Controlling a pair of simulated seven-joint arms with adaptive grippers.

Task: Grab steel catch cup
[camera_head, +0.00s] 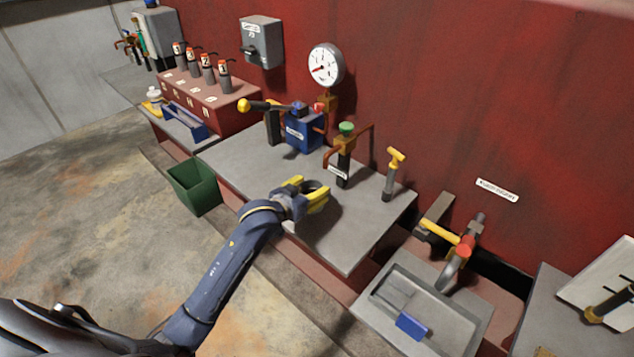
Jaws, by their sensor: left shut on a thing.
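The steel catch cup (313,186) is small, grey and dark inside, and shows only in part between yellow fingers. My left gripper (311,192) is shut on it, with one finger on either side, over the front part of the grey bench top (350,235). The fingers hide much of the cup, and I cannot tell whether its base touches the bench. My right gripper is not in view.
A green-topped valve post (345,155) and a yellow-handled post (392,175) stand behind the gripper. A blue pump block (303,133) is further left. A green bin (193,188) stands on the floor; a sink (465,312) is at right.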

